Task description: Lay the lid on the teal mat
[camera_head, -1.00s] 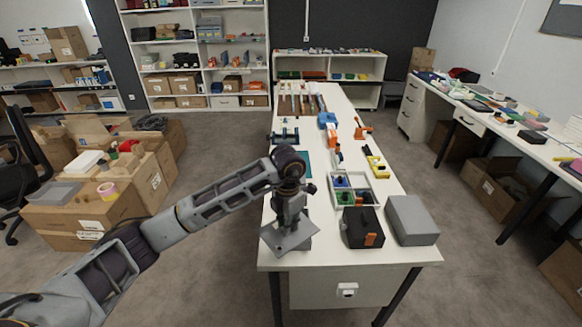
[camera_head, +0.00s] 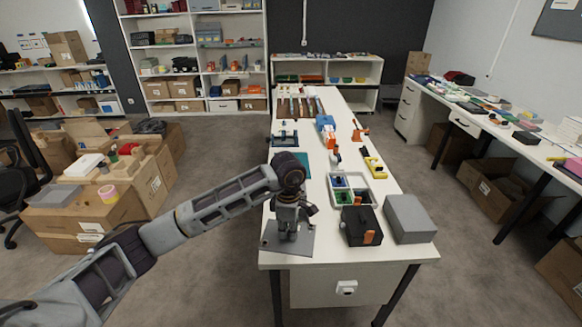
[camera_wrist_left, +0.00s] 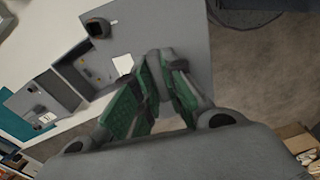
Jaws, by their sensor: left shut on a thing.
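The lid (camera_head: 301,247) is a flat grey plate at the near left corner of the white table, below my left gripper (camera_head: 288,232). In the left wrist view the lid (camera_wrist_left: 182,38) lies under the fingers, and the left gripper (camera_wrist_left: 158,62) is shut on it with its green-padded fingers close together. Whether the lid touches the table I cannot tell. The teal mat (camera_head: 304,160) lies farther back on the table, partly hidden by my left arm. A teal surface (camera_wrist_left: 14,124) shows at the left edge of the left wrist view. My right gripper is not in view.
A black case (camera_head: 361,226) with an orange latch and a grey box (camera_head: 409,219) stand right of the lid. Behind them are a compartment tray (camera_head: 351,190) and a yellow part (camera_head: 373,164). A grey open box (camera_wrist_left: 58,88) shows beside the lid in the left wrist view.

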